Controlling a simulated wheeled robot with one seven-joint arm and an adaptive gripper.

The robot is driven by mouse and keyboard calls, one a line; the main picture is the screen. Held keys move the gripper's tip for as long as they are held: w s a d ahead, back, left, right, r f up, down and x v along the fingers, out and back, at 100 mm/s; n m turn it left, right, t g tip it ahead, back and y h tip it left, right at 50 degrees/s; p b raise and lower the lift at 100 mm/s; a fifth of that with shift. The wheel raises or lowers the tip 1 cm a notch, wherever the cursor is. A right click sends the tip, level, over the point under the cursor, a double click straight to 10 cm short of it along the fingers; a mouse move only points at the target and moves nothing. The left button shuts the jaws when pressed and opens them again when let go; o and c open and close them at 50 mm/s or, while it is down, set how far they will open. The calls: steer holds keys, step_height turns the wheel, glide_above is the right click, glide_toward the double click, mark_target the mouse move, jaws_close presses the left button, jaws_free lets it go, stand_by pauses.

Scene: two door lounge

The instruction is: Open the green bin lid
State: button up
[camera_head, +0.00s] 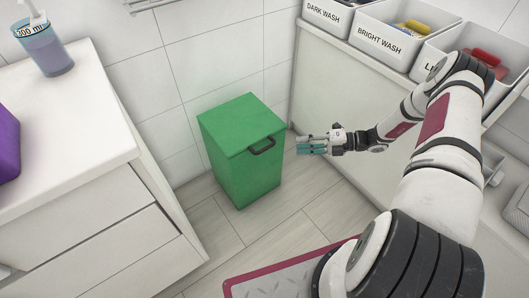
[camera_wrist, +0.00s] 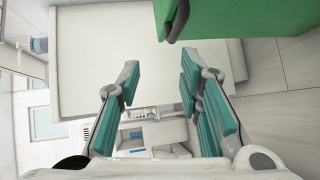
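The green bin (camera_head: 245,170) stands on the floor in the corner by the tiled wall. Its green lid (camera_head: 238,121) lies shut on top. A dark handle (camera_head: 262,146) sits at the lid's front edge. My gripper (camera_head: 302,146) is just right of the bin, near lid height, with its fingers pointing left. In the wrist view my gripper (camera_wrist: 158,80) has its two fingers apart, with nothing between them. Part of the bin (camera_wrist: 220,18) shows at the top right of that view, with the dark handle (camera_wrist: 178,20) at its left. The fingers look apart from the handle.
A white drawer cabinet (camera_head: 80,190) with a beaker (camera_head: 45,45) on it stands left of the bin. A light counter (camera_head: 345,85) with labelled wash bins (camera_head: 375,42) stands at the right. Free floor (camera_head: 270,225) lies in front of the bin.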

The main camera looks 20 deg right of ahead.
mark_target(266, 147)
steer(key=w+a+f+b, duration=0.1)
steer(key=w+a, duration=0.1)
steer(key=a, duration=0.2)
steer(key=w+a+f+m, duration=0.1)
steer(key=w+a+f, duration=0.1)
steer(key=a, duration=0.2)
steer(key=w+a+f+m+t+b, duration=0.1)
steer(key=w+a+f, duration=0.1)
steer(key=a, duration=0.1)
steer(key=shift+a+f+b, duration=0.2)
steer(key=shift+a+b, duration=0.15)
steer(key=shift+a, duration=0.05)
jaws_close()
